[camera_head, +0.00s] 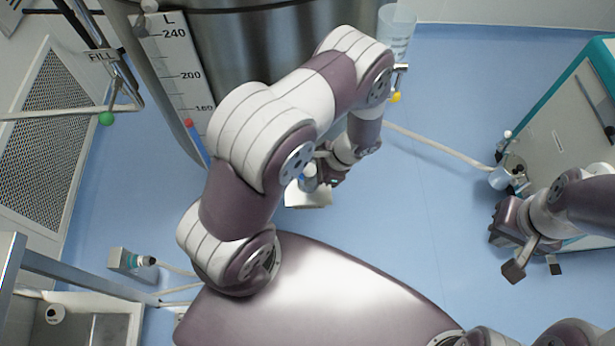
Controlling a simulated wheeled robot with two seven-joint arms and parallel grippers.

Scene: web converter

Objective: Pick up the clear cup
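The clear cup (398,28) is a translucent tapered cup with faint markings, at the top edge right of centre, beside the tank. Its lower part is partly hidden behind my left arm and a small metal valve. My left gripper (322,178) is low in the middle of the view, well below and left of the cup and apart from it. Its fingers are mostly hidden, so its opening cannot be told. My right gripper (535,268) is at the right, its two dark fingertips spread apart with nothing between them, far from the cup.
A metal tank (270,35) with a level scale (180,65) stands at the top. A teal-edged cabinet (560,150) is at the right, with a pipe (440,147) running toward it. A metal sink (85,320) is at lower left. Blue floor (430,230) is clear between.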

